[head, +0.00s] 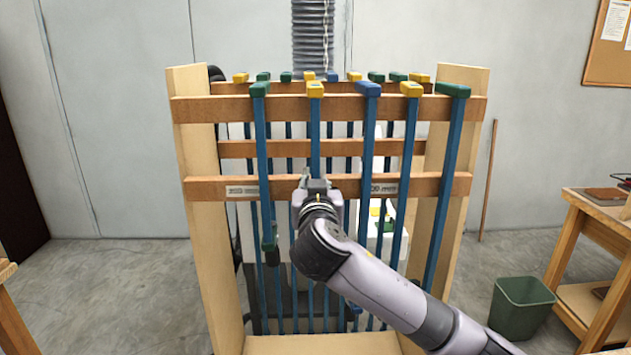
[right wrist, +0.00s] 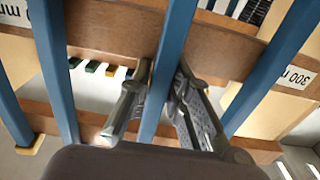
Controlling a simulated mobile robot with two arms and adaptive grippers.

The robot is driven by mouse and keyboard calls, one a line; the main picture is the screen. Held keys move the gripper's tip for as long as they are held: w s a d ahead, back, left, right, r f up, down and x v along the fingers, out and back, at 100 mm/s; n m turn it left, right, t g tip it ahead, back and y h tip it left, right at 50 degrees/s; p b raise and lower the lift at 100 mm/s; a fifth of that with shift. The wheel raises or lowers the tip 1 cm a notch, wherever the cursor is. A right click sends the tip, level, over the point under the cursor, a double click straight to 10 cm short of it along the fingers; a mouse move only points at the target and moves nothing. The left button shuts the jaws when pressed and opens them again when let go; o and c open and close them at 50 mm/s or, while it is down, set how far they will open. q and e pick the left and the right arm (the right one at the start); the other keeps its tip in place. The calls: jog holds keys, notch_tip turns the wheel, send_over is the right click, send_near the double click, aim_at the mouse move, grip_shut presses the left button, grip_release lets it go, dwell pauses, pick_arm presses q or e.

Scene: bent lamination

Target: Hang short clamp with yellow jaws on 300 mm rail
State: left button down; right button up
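The clamp with yellow jaws (head: 315,90) stands upright at the front of the wooden rack, its yellow head at the top rail (head: 360,108). Its blue bar runs down behind my right gripper (head: 318,184). In the right wrist view the right gripper's fingers (right wrist: 164,75) lie close along both sides of this blue bar (right wrist: 173,40) and appear shut on it. The clamp's lower part is hidden by my arm. Whether its head rests on the rail is hard to tell. A rail label reading 300 (right wrist: 298,77) shows in the right wrist view. My left gripper is out of view.
Close neighbours are a green-headed clamp (head: 260,90) at left and a blue-headed one (head: 369,90) at right. A second yellow-headed clamp (head: 411,89) hangs farther right. Several more hang on the back rail. Wooden side posts (head: 190,100) flank the rack; a green bin (head: 522,305) stands right.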

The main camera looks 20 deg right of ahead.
jog(key=shift+o, duration=1.2)
jog(key=shift+w+d+f, duration=0.1)
jog(key=shift+d+f, duration=0.05)
jog(key=shift+f, duration=0.15)
jog(key=shift+o, duration=0.6)
jog(key=shift+w+f, duration=0.1)
jog(key=shift+w, duration=0.05)
jog(key=shift+f, duration=0.15)
jog(key=v, duration=1.2)
jog(key=shift+r, duration=0.35)
jog(key=v, duration=0.6)
jog(key=shift+p, duration=0.3)
